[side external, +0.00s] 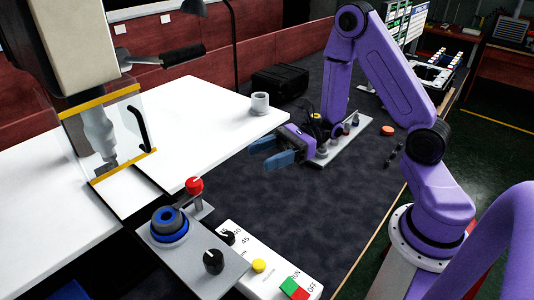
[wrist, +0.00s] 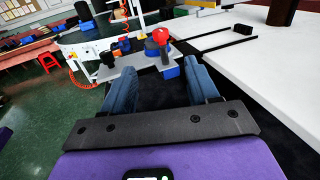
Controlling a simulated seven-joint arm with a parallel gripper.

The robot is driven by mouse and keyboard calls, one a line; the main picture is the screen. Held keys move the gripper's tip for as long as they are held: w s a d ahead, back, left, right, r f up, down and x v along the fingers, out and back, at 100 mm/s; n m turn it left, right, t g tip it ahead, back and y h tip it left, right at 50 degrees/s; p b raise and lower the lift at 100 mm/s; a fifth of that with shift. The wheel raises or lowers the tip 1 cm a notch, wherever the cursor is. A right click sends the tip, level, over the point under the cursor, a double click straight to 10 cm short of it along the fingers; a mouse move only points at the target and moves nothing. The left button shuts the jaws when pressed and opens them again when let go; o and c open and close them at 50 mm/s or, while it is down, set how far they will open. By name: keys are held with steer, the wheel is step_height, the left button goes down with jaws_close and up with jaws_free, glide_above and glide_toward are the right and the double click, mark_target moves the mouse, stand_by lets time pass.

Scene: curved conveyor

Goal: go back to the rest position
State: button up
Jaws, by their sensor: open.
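My gripper (side external: 262,155) has two blue fingers on a purple arm. It hangs over the dark work surface (side external: 300,205), just off the right edge of the white table, pointing left in the side view. In the wrist view my gripper (wrist: 160,68) shows its fingers well apart with nothing between them. A light grey cup (side external: 260,104) stands upright at the white table's right corner, apart from my fingers.
A grey plate (side external: 348,138) with small dark parts lies close behind my gripper. An orange disc (side external: 387,130) lies further right. A control panel (side external: 265,255) and a fixture with a blue ring (side external: 168,226) and red knob (side external: 194,186) stand in front. The dark surface between is clear.

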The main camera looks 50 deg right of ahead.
steer(key=s+a+r+n+g+h, duration=0.1)
steer(key=s+a+n+g+h, duration=0.15)
steer(key=s+n+g, duration=0.55)
steer(key=s+a+r+n+g+h, duration=0.15)
steer(key=s+n+g+h, duration=0.4)
steer(key=s, duration=0.55)
steer(key=s+d+f+n+h, duration=0.2)
steer(key=s+d+n+h, duration=0.35)
steer(key=n, duration=0.45)
steer(key=w+n+t+h, duration=0.1)
steer(key=n+t, duration=0.2)
steer(key=w+d+n+t+h, duration=0.1)
steer(key=w+n+t, duration=0.1)
steer(key=n, duration=0.2)
steer(key=w+r+n+t+h, duration=0.1)
steer(key=n+t, duration=0.2)
steer(key=shift+w+d+t+h, duration=0.25)
steer(key=shift+w+d+t, duration=0.1)
steer(key=shift+d, duration=0.05)
